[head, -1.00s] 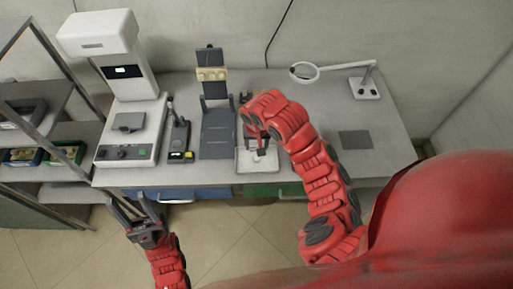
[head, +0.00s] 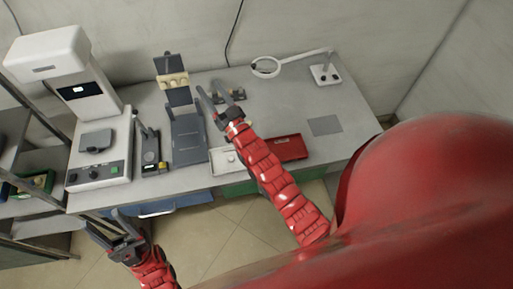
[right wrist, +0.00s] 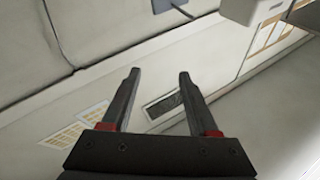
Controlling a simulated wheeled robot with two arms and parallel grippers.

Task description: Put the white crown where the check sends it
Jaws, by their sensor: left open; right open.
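A white tray (head: 222,163) lies at the front of the table, partly behind my right arm. A small pale spot shows in it, too small to confirm as the white crown. My right gripper (head: 219,92) is open above the table, left of the small dark items at the back. In the right wrist view the open jaws (right wrist: 157,80) hold nothing and face the wall. My left gripper (head: 106,222) is open and empty in front of the table's left part, over the floor.
A white machine (head: 90,105) stands at left, beside a dark handheld device (head: 150,150) and a dark stand (head: 188,138). A red tray (head: 289,147) lies right of my right arm. A ring magnifier (head: 266,67) and grey mat (head: 325,125) are further right; table around the mat is clear.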

